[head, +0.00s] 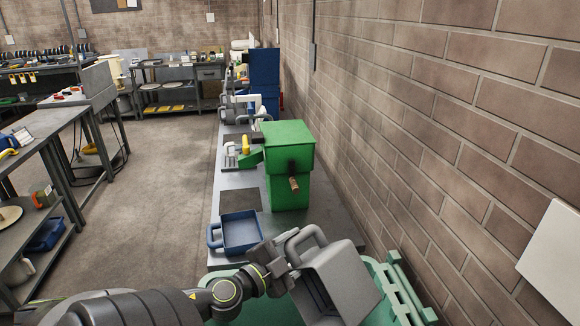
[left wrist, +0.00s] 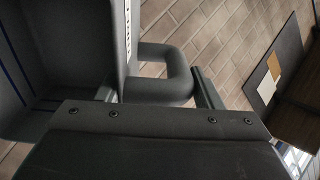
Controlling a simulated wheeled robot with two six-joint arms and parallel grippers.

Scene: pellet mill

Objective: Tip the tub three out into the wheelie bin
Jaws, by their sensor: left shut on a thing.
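My left gripper (head: 285,263) is shut on the handle of a grey tub (head: 345,275), which I take to be tub three. The tub is tilted and hangs over the green wheelie bin (head: 400,290) at the bottom of the head view, hiding much of the bin's mouth. In the left wrist view the tub's handle (left wrist: 165,85) passes between the fingers of my left gripper (left wrist: 155,92). Part of the tub's wall (left wrist: 45,60) shows at the left there; I see no contents in it. My right gripper is not in view.
A blue tray (head: 240,232) lies on the near end of the bench, beside a green machine (head: 288,165). A brick wall (head: 450,120) runs close along the right. Open floor (head: 165,190) lies left of the bench. A shelved workbench (head: 40,150) stands at far left.

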